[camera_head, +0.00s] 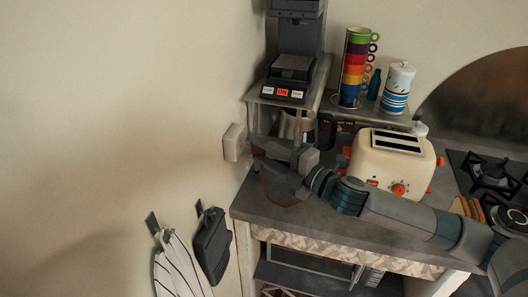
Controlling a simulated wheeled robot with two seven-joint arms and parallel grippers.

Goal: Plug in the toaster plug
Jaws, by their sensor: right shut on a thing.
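The cream toaster (392,160) with orange knobs stands on the grey counter, right of my right gripper. A white wall socket (234,142) is on the wall at the counter's left edge. My right gripper (256,151) reaches in from the right and points left, with its fingertips close to the socket's right side. It is shut on the plug, which is mostly hidden at the fingertips; I cannot tell whether it touches the socket. A thin reddish cord (266,191) hangs below the fingers in a loop onto the counter. My left gripper is not in view.
A metal shelf holding a black scale-like appliance (289,75) stands behind the gripper. Stacked coloured cups (354,65) and a striped jar (397,88) are on a rear shelf. A gas hob (488,175) is at right. A towel (178,262) hangs on the left wall.

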